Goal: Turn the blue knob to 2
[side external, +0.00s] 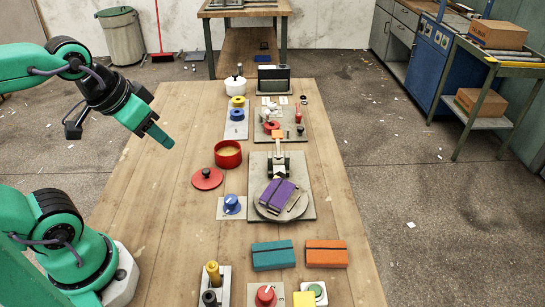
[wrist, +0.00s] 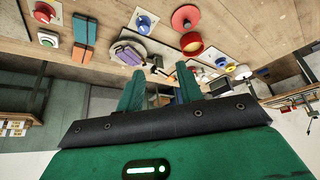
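The blue knob (side external: 231,202) stands on a small light plate on the table, left of the round turntable; its scale is too small to read. The wrist view also shows the blue knob (wrist: 143,22) near the top. A second blue round part (side external: 236,114) sits on another plate farther back, beside a yellow one. My gripper (side external: 162,139) is in the air over the table's left part, behind and left of the knob and apart from it. In the wrist view its two fingers (wrist: 159,72) stand apart with nothing between them.
A red pot (side external: 228,154) and a red lid (side external: 207,179) are behind the knob. A turntable (side external: 266,212) bearing a purple block (side external: 280,194) is to its right. Teal (side external: 272,255) and orange (side external: 326,253) blocks lie in front. The table's left side is clear.

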